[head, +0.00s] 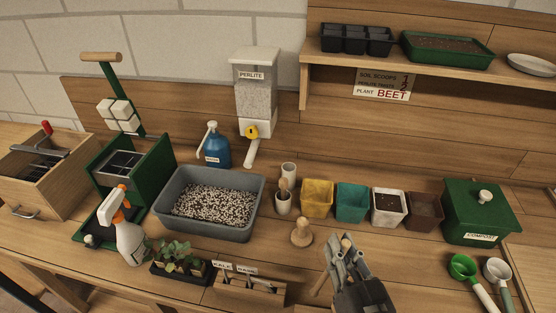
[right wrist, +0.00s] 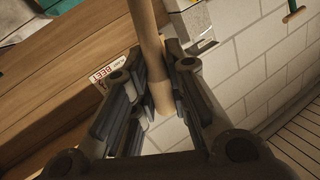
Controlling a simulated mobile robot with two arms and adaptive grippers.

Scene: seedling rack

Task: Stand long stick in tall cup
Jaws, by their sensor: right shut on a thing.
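My right gripper (head: 345,250) is at the bottom right of centre in the head view. It is shut on a long round wooden stick (right wrist: 147,40), which runs between the fingers in the right wrist view; its blunt end shows just past the fingertips. Two pale cups stand near the middle of the bench: a rear cup (head: 289,169) and a front cup (head: 283,206) with a wooden piece in it. Which is taller is hard to tell. The gripper is to the right of and nearer than both, with the stick apart from them. My left gripper is not in view.
A wooden dibber (head: 301,235) stands between the cups and my right gripper. Yellow (head: 317,199), teal (head: 351,203), white and brown pots line up right of the cups. A grey perlite tub (head: 240,232) is left. A wooden label holder (head: 250,290) is at the front.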

